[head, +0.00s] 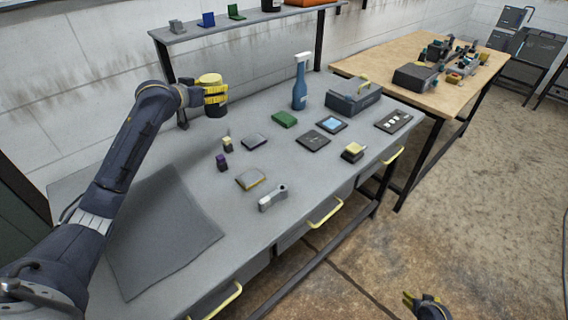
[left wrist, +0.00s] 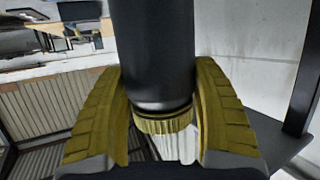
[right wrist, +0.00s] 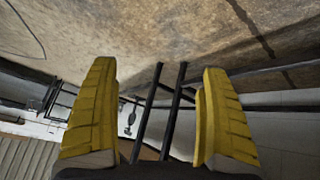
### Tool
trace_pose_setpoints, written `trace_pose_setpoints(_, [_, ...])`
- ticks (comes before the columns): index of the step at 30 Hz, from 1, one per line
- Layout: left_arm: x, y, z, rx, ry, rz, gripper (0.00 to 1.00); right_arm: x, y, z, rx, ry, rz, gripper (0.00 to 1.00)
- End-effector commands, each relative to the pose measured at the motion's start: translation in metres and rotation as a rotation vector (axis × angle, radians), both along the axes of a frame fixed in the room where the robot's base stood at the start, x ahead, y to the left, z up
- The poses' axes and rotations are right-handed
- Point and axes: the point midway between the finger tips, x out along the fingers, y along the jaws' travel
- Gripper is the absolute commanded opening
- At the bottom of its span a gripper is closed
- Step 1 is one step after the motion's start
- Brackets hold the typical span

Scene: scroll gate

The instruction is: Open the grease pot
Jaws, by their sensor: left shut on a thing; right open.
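The grease pot looks to be the dark pot (head: 215,111) with a yellow lid (head: 209,79) near the back left of the grey workbench (head: 100,178). The lid is on it. My left gripper (head: 216,95) is shut around the pot, its yellow fingers just below the lid. In the left wrist view the black cylinder (left wrist: 158,50) stands between both fingers, with a ribbed yellow rim (left wrist: 163,124) at its near end. I cannot tell whether the pot touches the bench. My right gripper (head: 424,302) is open and empty over the floor, right of the bench; its fingers show apart in the right wrist view (right wrist: 160,115).
A raised shelf (head: 245,20) runs behind. A wooden table (head: 440,98) stands right.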

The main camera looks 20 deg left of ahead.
Motion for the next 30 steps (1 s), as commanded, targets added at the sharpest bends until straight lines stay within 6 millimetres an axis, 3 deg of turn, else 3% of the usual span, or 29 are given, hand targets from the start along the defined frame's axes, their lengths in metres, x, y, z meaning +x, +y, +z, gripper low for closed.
trace_pose_setpoints(1, [0.002, -0.011, 0.005, 0.001, -0.004, -0.017, 0.0, -0.02, 0.007, -0.014, 0.001, 0.025, 0.011, 0.81])
trace_pose_setpoints(6, [0.005, -0.046, 0.013, -0.001, -0.006, -0.075, 0.0, -0.081, 0.03, -0.055, 0.003, 0.099, 0.052, 0.81])
trace_pose_setpoints(15, [0.006, -0.105, 0.025, -0.001, -0.007, -0.176, 0.0, -0.197, 0.069, -0.112, 0.013, 0.228, 0.124, 0.81])
trace_pose_setpoints(24, [0.0, -0.161, 0.036, 0.0, -0.008, -0.274, 0.0, -0.321, 0.108, -0.152, 0.032, 0.352, 0.197, 0.81])
trace_pose_setpoints(30, [-0.007, -0.193, 0.04, -0.002, -0.007, -0.332, 0.0, -0.396, 0.132, -0.166, 0.048, 0.423, 0.242, 0.81])
